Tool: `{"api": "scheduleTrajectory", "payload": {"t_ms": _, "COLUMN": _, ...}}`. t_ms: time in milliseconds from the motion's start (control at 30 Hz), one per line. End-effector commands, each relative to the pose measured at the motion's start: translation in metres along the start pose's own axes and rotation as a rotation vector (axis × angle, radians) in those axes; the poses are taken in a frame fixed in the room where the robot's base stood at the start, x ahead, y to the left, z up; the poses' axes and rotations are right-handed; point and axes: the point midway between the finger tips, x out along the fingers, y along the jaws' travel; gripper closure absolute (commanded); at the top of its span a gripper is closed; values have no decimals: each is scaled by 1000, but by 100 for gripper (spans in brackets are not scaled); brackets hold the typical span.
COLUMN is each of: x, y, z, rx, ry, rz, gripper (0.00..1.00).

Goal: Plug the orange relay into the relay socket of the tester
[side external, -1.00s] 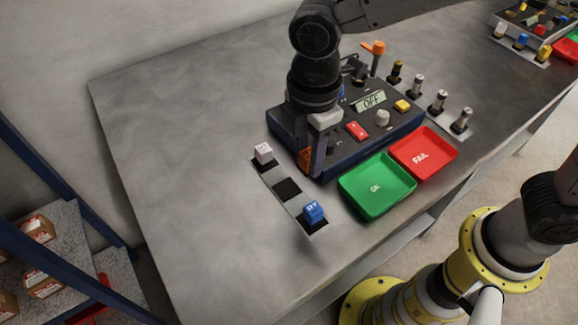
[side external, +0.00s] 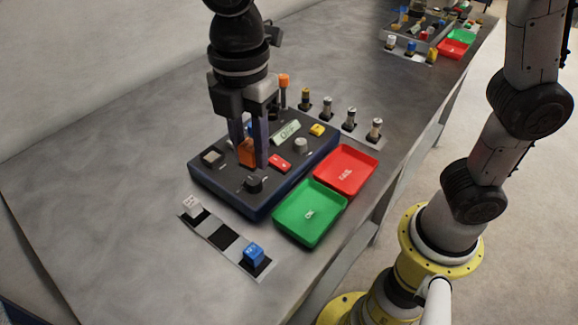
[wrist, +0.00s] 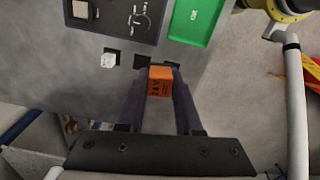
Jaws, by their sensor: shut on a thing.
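My gripper (side external: 250,158) is shut on the orange relay (side external: 247,152), one finger on each side. In the wrist view the orange relay (wrist: 160,82) sits between the fingertips, with printed text on it. In the side view the gripper points down and the relay appears over the face of the dark blue tester (side external: 225,190); its exact height above the face is hard to tell. A pale square fitting (side external: 212,157) lies at the tester's left and a dark round fitting (side external: 253,183) at its front. I cannot tell for sure which is the relay socket.
A strip in front of the tester holds a white relay (side external: 192,206), an empty dark slot (side external: 223,237) and a blue relay (side external: 253,254). The green tray (side external: 310,212) and red tray (side external: 346,170) stand right of the tester. Several fuse-like cylinders (side external: 350,119) stand behind. Table left is clear.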

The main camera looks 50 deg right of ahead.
Motion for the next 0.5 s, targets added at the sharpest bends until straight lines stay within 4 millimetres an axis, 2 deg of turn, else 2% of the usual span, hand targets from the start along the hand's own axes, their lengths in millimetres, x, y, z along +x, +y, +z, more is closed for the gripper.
{"api": "scheduleTrajectory", "payload": {"t_ms": 33, "x": 0, "y": 23, "z": 1, "rx": 4, "ry": -1, "rz": -2, "gripper": 100}}
{"api": "scheduleTrajectory", "payload": {"t_ms": 100, "x": 0, "y": 51, "z": 4, "rx": 7, "ry": -1, "rz": -2, "gripper": 100}}
{"api": "scheduleTrajectory", "payload": {"t_ms": 300, "x": 17, "y": 121, "z": 27, "rx": 52, "ry": -1, "rz": -3, "gripper": 100}}
{"api": "scheduleTrajectory", "payload": {"t_ms": 400, "x": 30, "y": 144, "z": 42, "rx": 91, "ry": -1, "rz": -3, "gripper": 100}}
{"api": "scheduleTrajectory", "payload": {"t_ms": 500, "x": 42, "y": 155, "z": 53, "rx": 120, "ry": -1, "rz": -3, "gripper": 100}}
